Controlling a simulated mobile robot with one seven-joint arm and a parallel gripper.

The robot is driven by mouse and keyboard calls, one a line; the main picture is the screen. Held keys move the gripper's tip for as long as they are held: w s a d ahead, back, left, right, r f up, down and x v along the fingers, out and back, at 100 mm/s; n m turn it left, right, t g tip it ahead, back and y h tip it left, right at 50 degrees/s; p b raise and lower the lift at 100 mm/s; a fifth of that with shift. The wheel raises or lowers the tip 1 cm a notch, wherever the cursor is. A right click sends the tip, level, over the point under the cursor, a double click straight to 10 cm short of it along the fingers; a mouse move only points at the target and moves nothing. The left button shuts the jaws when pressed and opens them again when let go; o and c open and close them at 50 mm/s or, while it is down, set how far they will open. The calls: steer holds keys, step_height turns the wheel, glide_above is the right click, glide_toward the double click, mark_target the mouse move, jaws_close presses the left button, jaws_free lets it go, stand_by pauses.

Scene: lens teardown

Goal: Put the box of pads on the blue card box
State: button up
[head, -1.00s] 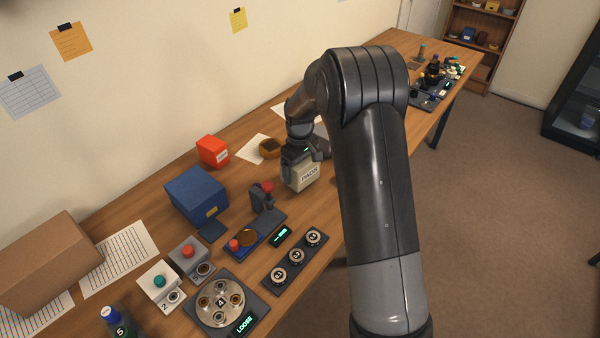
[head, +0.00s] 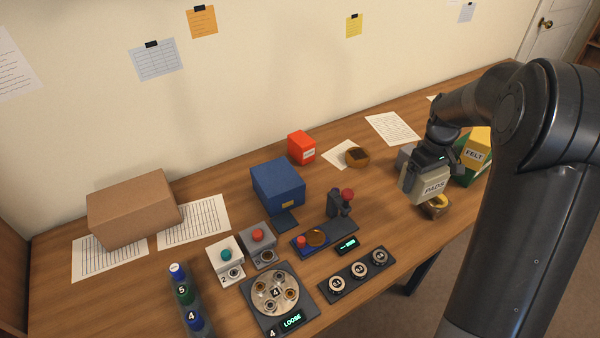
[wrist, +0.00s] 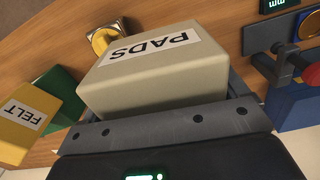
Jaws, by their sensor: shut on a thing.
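The box of pads (head: 428,187) is a pale beige box labelled PADS. My gripper (head: 436,165) is shut on it and holds it over the right part of the table. In the wrist view the box of pads (wrist: 155,75) fills the middle, between the fingers. The blue card box (head: 277,186) stands on the table left of my gripper, with a yellow label on its front. Its top looks bare. A blue shape at the right edge of the wrist view (wrist: 292,107) may be this box, but I cannot tell.
A red box (head: 301,148) stands behind the blue card box. A dark post with a red knob (head: 341,203) stands between it and my gripper. A yellow FELT box (head: 476,150) and a brass-coloured piece (head: 436,207) are close to the held box. A cardboard box (head: 134,208) is at left.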

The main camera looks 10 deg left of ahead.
steer(key=a+r+n, duration=0.1)
steer(key=a+r, duration=0.3)
steer(key=a, duration=1)
steer(key=a+r, duration=0.5)
steer(key=a, duration=0.9)
glide_toward(277, 175)
steer(key=shift+d+f, duration=0.2)
steer(key=shift+d, duration=0.1)
steer(key=shift+a+f, duration=0.35)
steer(key=shift+f, duration=1.85)
steer(key=o, duration=0.6)
steer(key=shift+f, duration=0.2)
steer(key=shift+o, duration=1.1)
steer(key=shift+s, duration=0.1)
